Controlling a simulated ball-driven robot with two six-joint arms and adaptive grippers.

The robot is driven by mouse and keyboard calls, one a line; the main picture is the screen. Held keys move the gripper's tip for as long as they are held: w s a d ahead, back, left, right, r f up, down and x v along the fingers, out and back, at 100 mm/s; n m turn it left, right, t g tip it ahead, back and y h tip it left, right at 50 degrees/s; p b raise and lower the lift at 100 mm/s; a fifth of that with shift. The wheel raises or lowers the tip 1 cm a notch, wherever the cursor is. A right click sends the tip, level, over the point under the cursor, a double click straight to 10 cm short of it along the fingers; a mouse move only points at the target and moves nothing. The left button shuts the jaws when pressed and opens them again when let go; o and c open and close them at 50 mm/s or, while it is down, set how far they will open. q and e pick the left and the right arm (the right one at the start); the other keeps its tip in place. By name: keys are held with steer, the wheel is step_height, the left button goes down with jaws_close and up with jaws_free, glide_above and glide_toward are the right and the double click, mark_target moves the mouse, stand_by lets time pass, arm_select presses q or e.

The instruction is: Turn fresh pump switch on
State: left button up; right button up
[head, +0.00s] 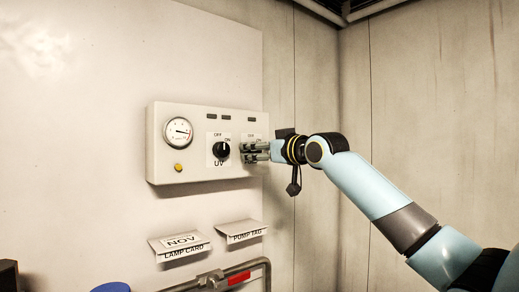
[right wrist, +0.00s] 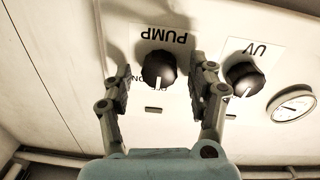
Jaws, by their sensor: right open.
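The pump switch is a black round knob (right wrist: 159,68) below an upside-down PUMP label in the right wrist view. A white mark on it points toward the bottom of that picture, near the partly covered OFF lettering. ON is printed to its left. My right gripper (right wrist: 161,74) is open, with one finger on each side of the knob; I cannot tell whether they touch it. My left gripper is not in view.
The UV knob (head: 221,150) is close to the left of my right gripper, and a round gauge (head: 178,132) and yellow button (head: 178,167) are farther left. Below are a lamp card (head: 181,243), a pump tag (head: 242,230) and a pipe with a red handle (head: 238,278).

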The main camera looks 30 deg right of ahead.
steer(key=c, duration=1.2)
steer(key=shift+o, duration=0.2)
steer(key=shift+d+r+m+p, duration=0.1)
steer(key=shift+m+p, duration=5.8)
steer(key=shift+p, duration=0.2)
steer(key=o, duration=1.2)
steer(key=shift+c, duration=0.2)
